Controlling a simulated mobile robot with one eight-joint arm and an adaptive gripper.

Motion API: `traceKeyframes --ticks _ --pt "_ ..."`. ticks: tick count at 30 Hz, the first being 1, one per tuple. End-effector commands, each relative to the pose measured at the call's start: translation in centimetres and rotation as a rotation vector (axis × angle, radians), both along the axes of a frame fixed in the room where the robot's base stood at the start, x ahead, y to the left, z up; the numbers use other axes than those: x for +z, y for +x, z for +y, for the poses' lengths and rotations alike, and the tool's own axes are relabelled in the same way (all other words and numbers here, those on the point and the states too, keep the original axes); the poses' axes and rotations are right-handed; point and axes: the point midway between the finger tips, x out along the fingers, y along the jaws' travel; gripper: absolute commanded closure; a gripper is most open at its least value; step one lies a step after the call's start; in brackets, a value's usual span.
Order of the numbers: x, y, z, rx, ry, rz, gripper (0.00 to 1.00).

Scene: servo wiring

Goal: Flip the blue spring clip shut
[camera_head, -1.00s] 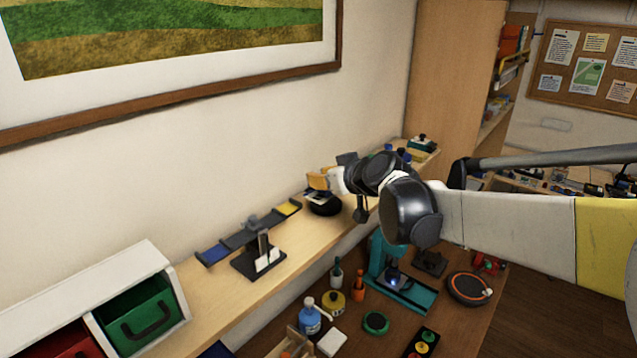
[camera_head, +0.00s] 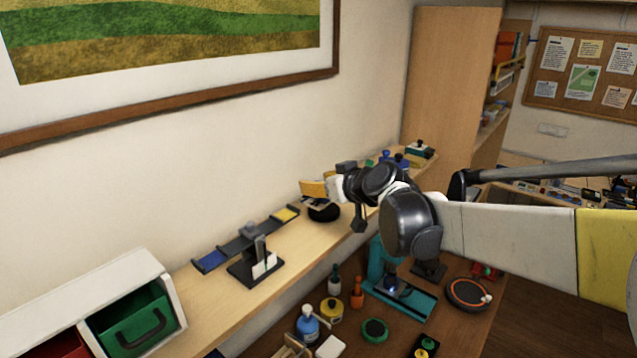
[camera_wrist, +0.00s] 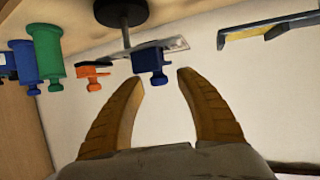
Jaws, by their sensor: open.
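In the wrist view a dark blue block with a small knob, which looks like the blue spring clip (camera_wrist: 150,61), sits at a thin grey metal plate (camera_wrist: 174,44). I cannot tell how far its lever stands open. My gripper (camera_wrist: 160,80) is open, its two yellow fingers apart, with the blue clip just past the gap between the tips. Nothing is between the fingers. A similar orange clip (camera_wrist: 93,75) is left of the blue one. In the head view my gripper (camera_head: 316,190) is above the wall shelf; the blue clip cannot be made out there.
A black round base with a rod (camera_wrist: 122,12) rises close by the plate. Green (camera_wrist: 48,53) and blue (camera_wrist: 21,62) spool-like pieces stand at the left. A balance-like stand (camera_head: 250,245) and a white bin unit (camera_head: 152,266) are on the shelf (camera_head: 205,305).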

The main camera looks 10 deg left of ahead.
Motion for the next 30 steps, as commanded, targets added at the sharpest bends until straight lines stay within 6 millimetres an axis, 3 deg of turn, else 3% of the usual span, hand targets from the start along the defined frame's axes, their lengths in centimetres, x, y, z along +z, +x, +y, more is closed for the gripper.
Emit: traceKeyframes --ticks 5,18,30 --pt "0.7 -1.2 -1.1 -0.001 0.000 0.000 0.58" --pt "4.0 -7.4 -6.5 -0.002 0.001 0.001 0.58" --pt "4.5 -8.4 -7.2 0.000 0.000 0.000 0.58"
